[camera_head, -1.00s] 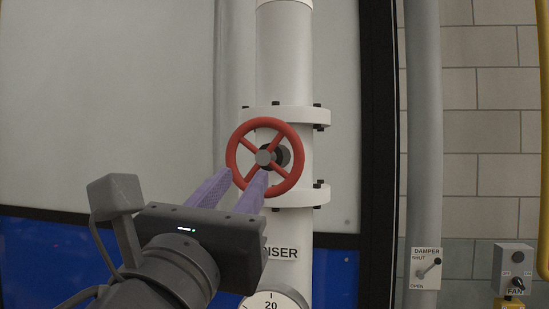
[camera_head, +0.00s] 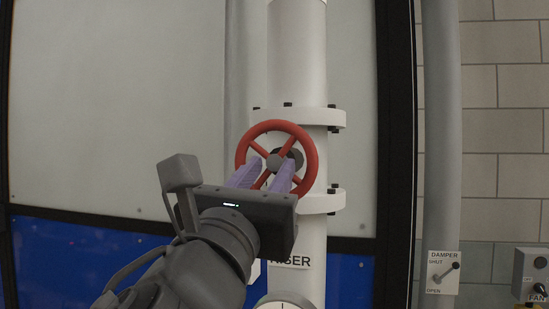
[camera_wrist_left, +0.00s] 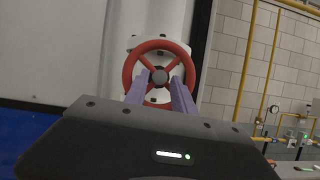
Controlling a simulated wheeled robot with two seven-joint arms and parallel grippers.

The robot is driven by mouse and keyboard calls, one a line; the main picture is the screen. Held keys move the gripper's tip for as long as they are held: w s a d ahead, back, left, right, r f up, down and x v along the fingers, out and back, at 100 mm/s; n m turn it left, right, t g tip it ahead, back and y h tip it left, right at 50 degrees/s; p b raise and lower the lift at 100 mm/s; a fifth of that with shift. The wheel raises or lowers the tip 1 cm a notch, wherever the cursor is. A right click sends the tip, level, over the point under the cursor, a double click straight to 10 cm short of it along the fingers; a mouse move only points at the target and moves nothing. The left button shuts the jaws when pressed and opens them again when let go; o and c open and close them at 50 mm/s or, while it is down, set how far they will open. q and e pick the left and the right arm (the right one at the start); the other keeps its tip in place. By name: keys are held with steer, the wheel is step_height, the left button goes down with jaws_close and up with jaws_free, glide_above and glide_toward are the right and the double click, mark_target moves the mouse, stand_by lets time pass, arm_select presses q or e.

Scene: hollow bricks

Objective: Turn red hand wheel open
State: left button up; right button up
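The red hand wheel (camera_head: 313,160) has spokes and a grey hub, and it faces me on the white riser pipe (camera_head: 298,55). It also shows in the left wrist view (camera_wrist_left: 128,74). My left gripper (camera_head: 266,172) is at the wheel's lower part, its two purple fingers pointing at the wheel. In the left wrist view the fingers (camera_wrist_left: 160,82) are apart, one on each side below the grey hub, with the lower rim visible between them. I cannot tell whether they touch the wheel. My right gripper is not in view.
Flanges (camera_head: 325,118) with bolts sit above and below the wheel. A gauge (camera_head: 286,303) and a RISER label (camera_head: 292,261) are below. A damper lever (camera_head: 445,272) and a fan switch box (camera_head: 530,275) are at the right. A pale panel (camera_head: 125,110) stands behind.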

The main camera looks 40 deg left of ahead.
mark_target(277, 162)
arm_select(q)
steer(key=shift+x, duration=1.5)
steer(key=shift+c, duration=0.3)
jaws_close()
